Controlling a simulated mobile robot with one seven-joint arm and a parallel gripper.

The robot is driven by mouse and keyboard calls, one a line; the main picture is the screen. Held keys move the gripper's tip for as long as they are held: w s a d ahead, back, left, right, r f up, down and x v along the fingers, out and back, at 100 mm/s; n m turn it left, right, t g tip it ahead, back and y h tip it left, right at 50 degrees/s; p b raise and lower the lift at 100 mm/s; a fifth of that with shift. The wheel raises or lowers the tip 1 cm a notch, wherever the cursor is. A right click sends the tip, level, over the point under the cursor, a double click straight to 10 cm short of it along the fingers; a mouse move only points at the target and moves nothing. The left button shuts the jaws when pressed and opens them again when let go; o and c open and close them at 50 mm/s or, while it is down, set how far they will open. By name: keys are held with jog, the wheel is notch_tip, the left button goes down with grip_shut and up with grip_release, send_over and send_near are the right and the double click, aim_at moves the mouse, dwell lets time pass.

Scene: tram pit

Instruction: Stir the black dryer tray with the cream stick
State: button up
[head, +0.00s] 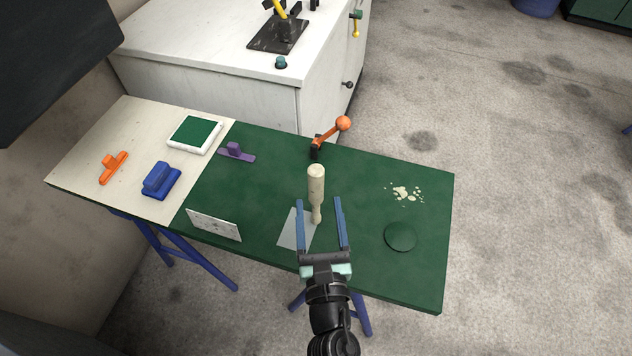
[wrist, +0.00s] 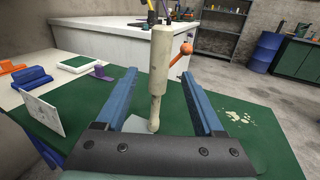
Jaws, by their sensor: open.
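The cream stick (head: 316,186) stands upright on the green table top, thick part up and narrow end down. In the wrist view, the cream stick (wrist: 159,75) rises between and beyond my two blue fingers. My gripper (head: 318,201) is open, with its fingers on either side of the stick's lower part and a visible gap to each. I cannot surely pick out a black dryer tray. A flat black square plate (head: 268,42) with a yellow upright part lies on the white cabinet at the back.
An orange-knobbed lever (head: 331,131) stands behind the stick. A pale sheet (head: 291,229) lies by its foot, and a white upright plate (head: 214,225) is to the left. A green disc (head: 400,237) and cream spots (head: 405,193) are to the right. Blue (head: 160,181) and purple (head: 237,152) blocks sit left.

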aim_at(318, 192)
jog(key=w, duration=0.3)
jog(key=shift+w+a, duration=0.1)
jog(key=shift+w, duration=0.25)
jog(key=w, duration=0.5)
jog(key=shift+a+r+p, duration=0.25)
jog(key=shift+a+p, duration=0.05)
jog(key=shift+c, duration=0.2)
grip_shut()
